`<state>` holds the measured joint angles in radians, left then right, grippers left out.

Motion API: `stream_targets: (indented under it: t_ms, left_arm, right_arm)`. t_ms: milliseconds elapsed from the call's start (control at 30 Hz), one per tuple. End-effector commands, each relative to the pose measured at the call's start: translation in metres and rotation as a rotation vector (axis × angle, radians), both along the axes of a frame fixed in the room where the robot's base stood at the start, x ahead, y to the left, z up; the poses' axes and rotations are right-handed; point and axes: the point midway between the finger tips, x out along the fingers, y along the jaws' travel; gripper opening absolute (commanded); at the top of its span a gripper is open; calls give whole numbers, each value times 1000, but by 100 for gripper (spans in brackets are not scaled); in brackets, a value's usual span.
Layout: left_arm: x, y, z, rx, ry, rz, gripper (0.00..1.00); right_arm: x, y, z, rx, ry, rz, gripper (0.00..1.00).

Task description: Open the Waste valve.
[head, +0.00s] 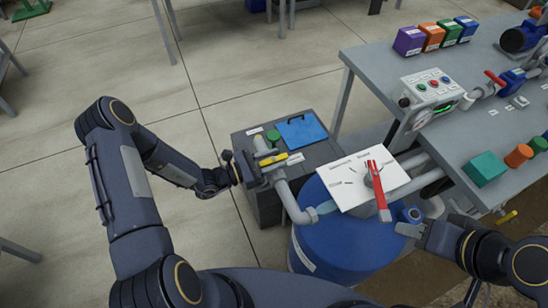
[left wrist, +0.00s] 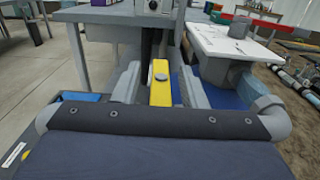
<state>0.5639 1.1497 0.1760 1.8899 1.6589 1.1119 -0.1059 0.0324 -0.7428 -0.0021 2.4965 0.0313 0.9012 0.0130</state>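A valve with a yellow lever handle (head: 273,159) sits on grey pipework at the edge of a dark grey box. I cannot read a Waste label on it. My left gripper (head: 252,167) is at this valve. In the left wrist view the yellow handle (left wrist: 160,88) lies between the two fingers of my left gripper (left wrist: 160,84), pointing away from the camera, with narrow gaps on both sides. The fingers look open around it. My right gripper (head: 412,229) is beside the blue drum, near a small blue fitting (head: 412,214); its fingers are too unclear to judge.
A white panel (head: 345,190) with a red lever (head: 379,190) stands above the blue drum (head: 345,248). The dark box (head: 308,152) carries a blue lid (head: 301,131). A grey bench (head: 385,65) on the right holds coloured boxes and a control box (head: 432,90). Floor at left is clear.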

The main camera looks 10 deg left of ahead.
Motion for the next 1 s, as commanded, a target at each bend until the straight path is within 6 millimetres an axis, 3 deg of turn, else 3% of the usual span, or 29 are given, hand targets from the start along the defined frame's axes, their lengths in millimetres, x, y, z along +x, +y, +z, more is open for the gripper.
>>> stream_targets:
  t_ms: [300,600,1000]
  left_arm:
    - [2,-4,0,0,0,-1,38]
    - [2,-4,0,1,1,-1,0]
    - [1,-4,0,-1,4,53,0]
  right_arm:
    - [0,0,1,0,0,0,36]
    - [0,0,1,0,0,0,36]
    - [0,0,3,0,0,0,36]
